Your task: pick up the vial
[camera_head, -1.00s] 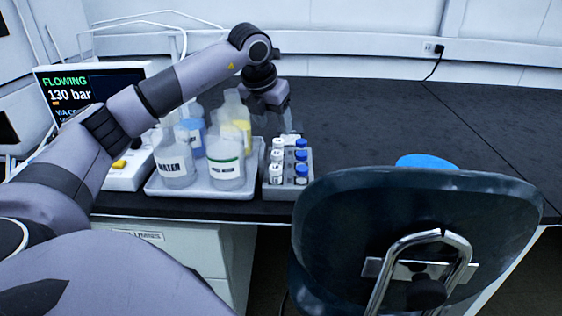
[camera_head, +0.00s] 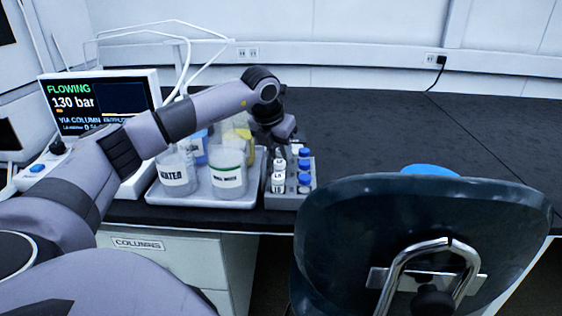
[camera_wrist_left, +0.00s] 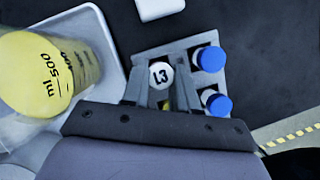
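A vial with a white cap marked L3 (camera_wrist_left: 161,75) stands upright in the grey rack (camera_wrist_left: 222,58), seen from above in the left wrist view. My left gripper (camera_wrist_left: 161,84) points down over the rack with one finger on each side of this cap. The fingers look apart, with the cap between them; firm contact does not show. In the head view the left gripper (camera_head: 283,139) is at the back end of the rack (camera_head: 291,201). It partly hides the vials there. My right gripper is not in view.
Blue-capped vials (camera_wrist_left: 212,59) stand close to the right finger. A tray (camera_head: 205,196) with bottles, including one with yellow liquid (camera_wrist_left: 45,75), is just left of the rack.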

